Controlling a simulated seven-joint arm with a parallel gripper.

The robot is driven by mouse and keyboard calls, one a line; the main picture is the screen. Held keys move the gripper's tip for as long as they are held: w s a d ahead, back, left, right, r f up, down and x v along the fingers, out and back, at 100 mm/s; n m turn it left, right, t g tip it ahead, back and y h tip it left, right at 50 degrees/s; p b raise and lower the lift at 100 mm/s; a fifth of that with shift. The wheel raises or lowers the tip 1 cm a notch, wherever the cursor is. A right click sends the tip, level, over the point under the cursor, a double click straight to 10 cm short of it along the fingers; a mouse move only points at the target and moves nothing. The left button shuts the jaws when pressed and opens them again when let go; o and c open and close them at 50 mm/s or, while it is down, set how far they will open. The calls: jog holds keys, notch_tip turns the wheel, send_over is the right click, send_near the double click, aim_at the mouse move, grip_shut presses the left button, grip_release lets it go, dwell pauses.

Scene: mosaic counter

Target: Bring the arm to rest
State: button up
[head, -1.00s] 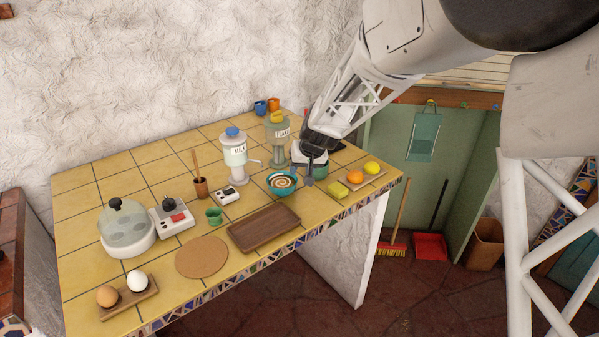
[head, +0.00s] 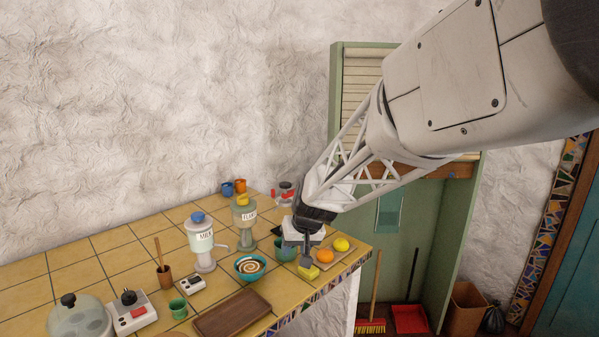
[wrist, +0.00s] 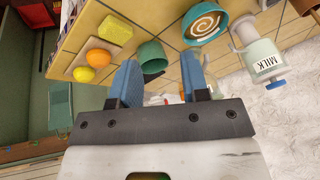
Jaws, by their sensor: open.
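My gripper (head: 306,250) is open over the right end of the tiled counter, close to a teal cup (head: 282,250), a yellow sponge-like block (head: 308,272) and an orange (head: 325,256). In the head view its fingers overlap the cup's right side. In the wrist view, the two blue fingers (wrist: 161,75) stand apart with nothing gripped between them. The cup (wrist: 152,57) shows beyond the left finger, which partly hides it; I cannot tell whether they touch. My arm reaches in from the upper right.
A teal bowl with a swirl (head: 250,267), the milk dispenser (head: 203,248) and the flour dispenser (head: 244,222) stand left of my gripper. A lemon (head: 341,244) lies to its right. A brown tray (head: 232,314) is at the front. Open space lies beyond the counter's right edge.

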jog(key=s+d+r+m+h, duration=0.1)
jog(key=s+d+r, duration=0.1)
jog(key=s+d, duration=0.4)
jog(key=s+d+r+m+h, duration=0.1)
jog(key=s+d, duration=0.6)
jog(key=s, duration=1)
jog(key=s+d+r+m+h, duration=0.1)
jog(key=s+d+r, duration=0.2)
jog(key=s, duration=0.9)
jog(key=d, duration=0.3)
jog(key=shift+s+d+g, duration=0.2)
jog(key=shift+d+g, duration=0.15)
jog(key=shift+g, duration=0.05)
jog(key=shift+o, duration=0.3)
jog(key=shift+w+r, duration=0.1)
jog(key=shift+r, duration=0.05)
